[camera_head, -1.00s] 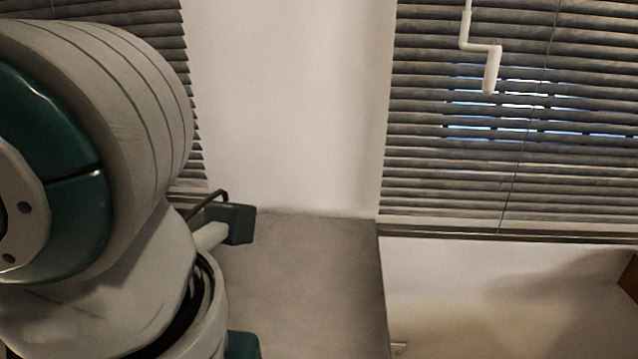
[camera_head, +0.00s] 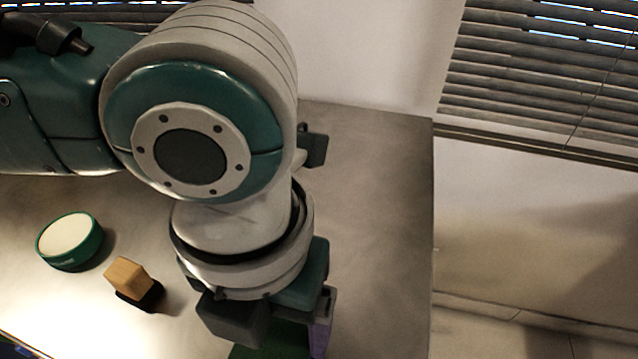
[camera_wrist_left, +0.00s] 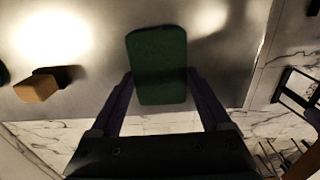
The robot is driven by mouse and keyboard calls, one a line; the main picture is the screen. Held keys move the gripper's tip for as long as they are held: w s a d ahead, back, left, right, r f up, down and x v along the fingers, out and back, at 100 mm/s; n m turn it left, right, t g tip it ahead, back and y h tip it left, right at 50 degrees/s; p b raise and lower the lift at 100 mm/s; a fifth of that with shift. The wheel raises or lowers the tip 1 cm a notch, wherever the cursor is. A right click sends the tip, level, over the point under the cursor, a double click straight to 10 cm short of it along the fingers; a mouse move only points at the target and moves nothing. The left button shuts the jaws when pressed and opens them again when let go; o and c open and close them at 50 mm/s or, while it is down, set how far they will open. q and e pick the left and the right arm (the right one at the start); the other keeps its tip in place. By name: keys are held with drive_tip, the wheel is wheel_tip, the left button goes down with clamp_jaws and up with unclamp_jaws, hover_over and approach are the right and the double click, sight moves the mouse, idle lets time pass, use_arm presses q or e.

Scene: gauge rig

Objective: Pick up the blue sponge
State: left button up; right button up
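No clearly blue sponge shows in these views. A dark green rounded block (camera_wrist_left: 158,60), sponge-like in shape, lies on the grey table in the left wrist view. Part of it also shows at the bottom edge of the head view (camera_head: 262,350). My left gripper (camera_wrist_left: 160,73) has its purple fingers spread, one along each side of the green block, with narrow gaps that are hard to judge. In the head view one purple finger (camera_head: 320,336) shows below my wrist. My right gripper is not in view.
The table's right edge is close to my gripper. Window blinds (camera_head: 540,75) hang behind.

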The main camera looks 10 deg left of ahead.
sight(277, 333)
use_arm(q)
drive_tip(key=c, duration=0.8)
wheel_tip(277, 333, up, 20)
drive_tip(key=p, duration=0.3)
drive_tip(key=shift+p, duration=0.4)
